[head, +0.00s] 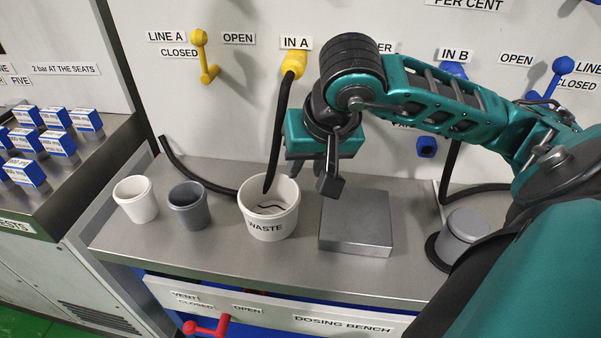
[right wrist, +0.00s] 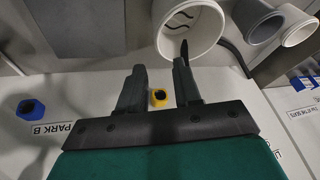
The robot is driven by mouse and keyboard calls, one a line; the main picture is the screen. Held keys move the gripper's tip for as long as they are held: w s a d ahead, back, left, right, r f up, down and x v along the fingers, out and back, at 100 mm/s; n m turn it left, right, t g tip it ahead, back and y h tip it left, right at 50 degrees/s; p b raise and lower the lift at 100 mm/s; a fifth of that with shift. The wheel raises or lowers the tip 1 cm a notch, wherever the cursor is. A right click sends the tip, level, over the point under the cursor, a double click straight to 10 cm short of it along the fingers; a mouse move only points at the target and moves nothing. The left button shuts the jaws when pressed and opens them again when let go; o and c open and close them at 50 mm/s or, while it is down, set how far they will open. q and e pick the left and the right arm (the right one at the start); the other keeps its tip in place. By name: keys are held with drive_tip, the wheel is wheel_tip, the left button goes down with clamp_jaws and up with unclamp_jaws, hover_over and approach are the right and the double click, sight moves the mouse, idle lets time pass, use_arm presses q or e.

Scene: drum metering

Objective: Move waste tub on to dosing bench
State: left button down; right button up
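The white waste tub (head: 270,225), marked WASTE, stands upright on the grey dosing bench (head: 200,250). Dark curved lines show inside it. A black hose (head: 279,130) hangs from the yellow IN A fitting, its end at the tub's mouth. My right gripper (head: 329,182) is above the bench, just right of the tub in the head view. In the right wrist view its two fingers (right wrist: 160,68) are apart with nothing between them, and the tub (right wrist: 163,40) lies beyond the fingertips. My left gripper is not in view.
A white cup (head: 136,200) and a grey cup (head: 189,208) stand left of the tub. A flat grey block (head: 356,225) lies to its right, with a grey cylinder (head: 463,228) farther right. Another black hose (head: 190,175) lies along the bench's back. Bench front left is clear.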

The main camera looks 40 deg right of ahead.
drive_tip(key=shift+v, duration=1.75)
